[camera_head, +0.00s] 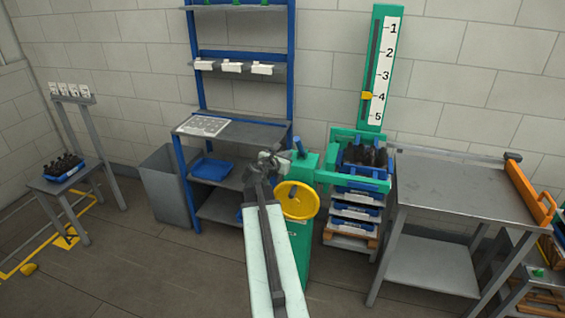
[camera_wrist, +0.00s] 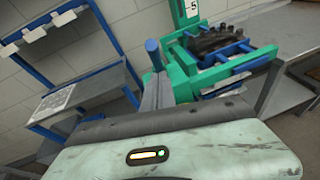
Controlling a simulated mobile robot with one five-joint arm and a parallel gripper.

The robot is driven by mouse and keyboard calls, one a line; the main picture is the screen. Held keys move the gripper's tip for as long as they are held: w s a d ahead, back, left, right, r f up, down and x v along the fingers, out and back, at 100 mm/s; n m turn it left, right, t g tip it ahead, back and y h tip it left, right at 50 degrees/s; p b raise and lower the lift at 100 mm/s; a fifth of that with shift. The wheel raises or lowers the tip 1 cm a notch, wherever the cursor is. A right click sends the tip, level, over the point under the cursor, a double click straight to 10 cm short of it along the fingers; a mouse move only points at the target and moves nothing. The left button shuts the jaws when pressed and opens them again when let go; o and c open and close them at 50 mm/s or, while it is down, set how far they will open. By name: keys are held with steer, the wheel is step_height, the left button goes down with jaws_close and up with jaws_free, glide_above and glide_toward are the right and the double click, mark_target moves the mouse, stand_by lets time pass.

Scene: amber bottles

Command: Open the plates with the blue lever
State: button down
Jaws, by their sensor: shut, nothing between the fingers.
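The blue lever (camera_head: 299,146) stands up from the top of a green machine (camera_head: 303,246) that carries a yellow handwheel (camera_head: 297,200). In the wrist view the lever (camera_wrist: 154,53) shows just beyond my fingers. My gripper (camera_head: 271,158) is shut and empty, to the left of the lever in the head view; its fingers (camera_wrist: 157,88) point toward the lever in the wrist view. I cannot tell whether they touch it. Green plates (camera_head: 327,177) flank a blue crate (camera_head: 362,183) of dark bottles (camera_head: 366,155) at the machine's right; their exact gap is unclear.
A green scale (camera_head: 383,70) with a yellow pointer (camera_head: 367,95) stands behind the crate. A grey table (camera_head: 465,190) is at the right, a blue-framed shelf (camera_head: 235,131) at the left behind my arm. A grey bin (camera_head: 168,185) stands beside the shelf. Floor at front left is mostly clear.

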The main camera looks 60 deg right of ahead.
mark_target(297, 143)
steer(key=shift+w+d+r+p, duration=0.15)
steer(key=shift+d+r+p, duration=0.15)
steer(key=shift+d, duration=0.55)
steer(key=shift+w+d+r+p, duration=0.15)
steer(key=shift+d+p, duration=0.15)
steer(key=shift+d, duration=0.6)
steer(key=shift+w+d+r+p, duration=0.15)
steer(key=shift+d+r+p, duration=0.15)
steer(key=shift+d, duration=0.55)
